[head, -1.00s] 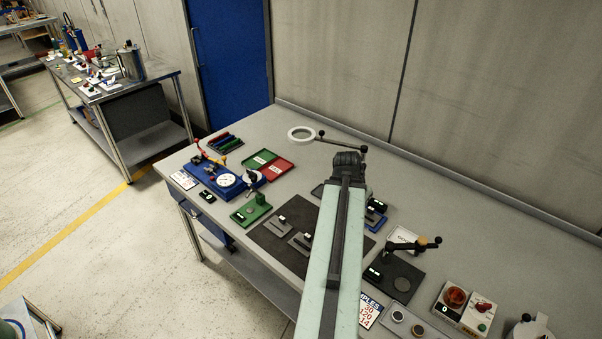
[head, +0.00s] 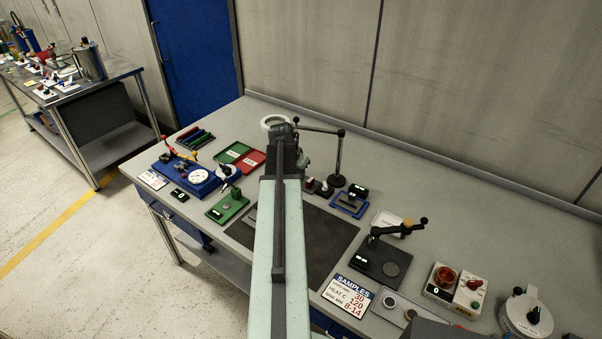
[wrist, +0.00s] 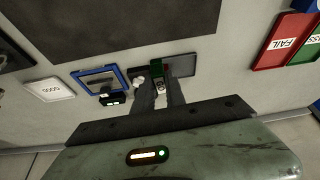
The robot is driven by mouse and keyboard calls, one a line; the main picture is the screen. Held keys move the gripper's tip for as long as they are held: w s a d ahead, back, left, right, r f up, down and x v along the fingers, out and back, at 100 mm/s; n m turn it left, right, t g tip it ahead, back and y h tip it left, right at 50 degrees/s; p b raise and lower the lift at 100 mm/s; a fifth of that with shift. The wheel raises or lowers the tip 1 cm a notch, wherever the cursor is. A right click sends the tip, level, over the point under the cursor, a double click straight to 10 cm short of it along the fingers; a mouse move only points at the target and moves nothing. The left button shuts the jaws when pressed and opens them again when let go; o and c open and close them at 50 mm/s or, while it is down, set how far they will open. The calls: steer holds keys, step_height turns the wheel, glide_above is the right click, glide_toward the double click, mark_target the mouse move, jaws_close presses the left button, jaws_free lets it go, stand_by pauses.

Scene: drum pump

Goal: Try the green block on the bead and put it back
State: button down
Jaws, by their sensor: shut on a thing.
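A small white piece (wrist: 138,82) lies just left of the fingers in the wrist view. I cannot tell whether it is the bead, or whether the block touches anything below.
A blue-framed stand (head: 350,203) with a small display is close to the gripper. A black post (head: 338,165) with a magnifier arm rises behind it. The red FAIL tray (wrist: 284,42) and green PASS tray (head: 233,152) are to one side. The dark mat (head: 325,238) has bare room.

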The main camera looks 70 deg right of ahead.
steer(key=shift+m, duration=0.4)
steer(key=w+d+f+b, duration=0.1)
steer(key=d, duration=0.2)
steer(key=w+d+f+b, duration=0.1)
steer(key=d+f, duration=0.1)
steer(key=d, duration=0.2)
steer(key=w+d+f+b, duration=0.1)
steer(key=d+f, duration=0.1)
steer(key=d, duration=0.2)
steer(key=shift+w+f+b, duration=0.2)
steer(key=shift+w+b, duration=0.05)
steer(key=shift+b, duration=0.05)
steer(key=shift+a+f+b, duration=0.15)
steer(key=shift+f+b, duration=0.8)
steer(key=shift+w, duration=0.1)
steer(key=shift+f+b, duration=0.5)
steer(key=shift+f+b, duration=0.4)
steer(key=shift+f+b, duration=0.5)
steer(key=c, duration=1.3)
jaws_free()
